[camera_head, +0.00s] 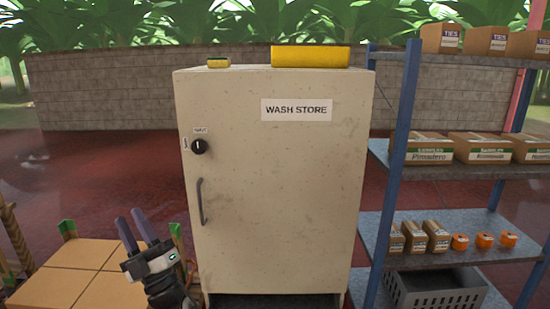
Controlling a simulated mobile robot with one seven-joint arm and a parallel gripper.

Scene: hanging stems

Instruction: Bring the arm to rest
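My gripper (138,230) is at the lower left of the head view, its two dark fingers pointing up with a gap between them. Nothing shows between the fingers. It stands in front of the left edge of the cream cabinet (270,200), apart from the handle as far as I can see. The rest of my arm is mostly below the frame. The cabinet door, labelled "WASH STORE", is shut, with a black knob (198,146) and a grey handle (202,201).
A yellow box-like thing (310,56) and a small sponge (218,62) lie on the cabinet. Shelving (455,154) at the right holds cartons, orange rolls and a grey crate (440,297). Brown boxes (75,275) stand low at the left. Red floor (110,180) is open behind.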

